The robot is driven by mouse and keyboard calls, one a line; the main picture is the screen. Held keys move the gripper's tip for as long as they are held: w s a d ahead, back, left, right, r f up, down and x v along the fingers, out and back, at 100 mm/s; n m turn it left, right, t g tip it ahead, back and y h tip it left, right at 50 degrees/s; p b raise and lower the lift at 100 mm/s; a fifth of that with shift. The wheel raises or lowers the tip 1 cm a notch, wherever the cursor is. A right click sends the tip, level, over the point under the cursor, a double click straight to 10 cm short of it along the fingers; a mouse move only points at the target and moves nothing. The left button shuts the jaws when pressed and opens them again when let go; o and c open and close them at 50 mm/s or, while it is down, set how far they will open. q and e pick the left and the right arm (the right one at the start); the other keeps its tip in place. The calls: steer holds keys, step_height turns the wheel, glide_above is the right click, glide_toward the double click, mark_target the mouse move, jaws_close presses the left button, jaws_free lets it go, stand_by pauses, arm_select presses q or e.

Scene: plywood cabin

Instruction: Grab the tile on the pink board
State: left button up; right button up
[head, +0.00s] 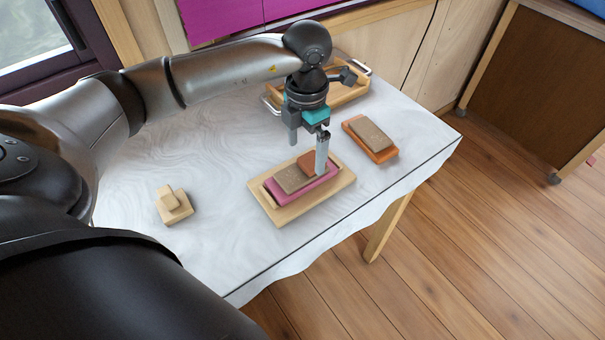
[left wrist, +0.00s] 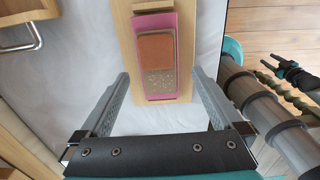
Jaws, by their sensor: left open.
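The pink board (head: 309,190) lies in a shallow wooden tray (head: 279,215) on the table. It also shows in the left wrist view (left wrist: 152,21). On it lies a speckled beige-brown tile (head: 291,180), also in the left wrist view (left wrist: 160,83). A terracotta-orange piece (left wrist: 156,49) adjoins it; I cannot tell whether the two are one tile. My left gripper (head: 308,148) is open above the tray, fingers pointing down. In the left wrist view its fingers (left wrist: 158,76) stand wide on either side of the tile, with nothing between them gripped.
An orange board (head: 386,155) with a brown speckled tile (head: 370,134) lies to the right. A wooden tray with metal handles (head: 346,97) stands behind my gripper. Small stacked wooden blocks (head: 174,207) sit at the left. The table surface between them is clear.

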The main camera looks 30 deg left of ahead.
mark_target(302, 171)
arm_select(q)
steer(key=shift+f, duration=0.75)
steer(key=f, duration=0.4)
steer(key=shift+s+a+f, duration=0.1)
steer(key=shift+s+a, duration=0.2)
steer(key=shift+f, duration=0.55)
steer(key=c, duration=1.3)
steer(key=shift+w+r, duration=0.1)
steer(key=shift+c, duration=0.5)
